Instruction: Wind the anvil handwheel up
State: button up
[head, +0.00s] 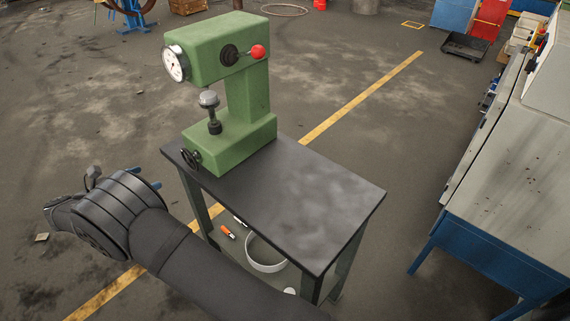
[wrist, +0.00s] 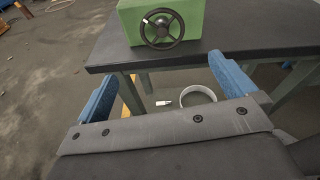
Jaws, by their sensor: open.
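The anvil handwheel (head: 190,159) is a small black spoked wheel on the front of the green tester's base (head: 232,143). In the wrist view the handwheel (wrist: 161,28) faces me at top centre, against the green base. Above the base stands the grey-topped anvil (head: 209,100), under the tester's head with its dial (head: 175,63). My gripper (head: 157,185) is in front of the table at the left, apart from the handwheel and below it. In the wrist view its two blue fingers (wrist: 162,85) are wide apart with nothing between them.
The tester stands on a dark table (head: 310,195), whose right part is bare. Its front edge lies between my fingers and the handwheel. A white ring (head: 266,266) and an orange-handled tool (head: 228,232) lie below the tabletop. A blue-legged bench (head: 510,215) stands at right.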

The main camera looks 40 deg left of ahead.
notch_tip(320, 180, up, 3)
jog(key=w+m+g, duration=0.1)
jog(key=w+g, duration=0.1)
jog(key=m+g+y, duration=0.2)
jog(key=g, duration=0.2)
send_near(188, 160)
jog(key=x, duration=1.1)
jog(key=shift+w+d+f, duration=0.15)
jog(key=shift+h, duration=0.4)
jog(key=shift+s+r+n+h, duration=0.25)
jog(key=shift+n+h, duration=0.45)
jog(key=shift+h, duration=0.2)
jog(key=d+v, duration=0.1)
jog(key=v, duration=1.6)
jog(key=w+d+f+m+h, duration=0.2)
jog(key=w+d, duration=0.6)
jog(key=w, duration=0.1)
jog(key=w+d+f+m+h, duration=0.2)
jog(key=w+d+m, duration=0.1)
jog(key=w+d, duration=0.6)
jog(key=w+d+f+m+t+h, duration=0.1)
jog(key=w+d+f+m+h, duration=0.1)
jog(key=w+d, duration=0.6)
jog(key=shift+w+d+f+m+h, duration=0.3)
jog(key=shift+w+m+h, duration=0.2)
jog(key=shift+w+m, duration=0.1)
jog(key=shift+w+d+f, duration=0.15)
jog(key=shift+w+d, duration=0.1)
jog(key=shift+d, duration=0.25)
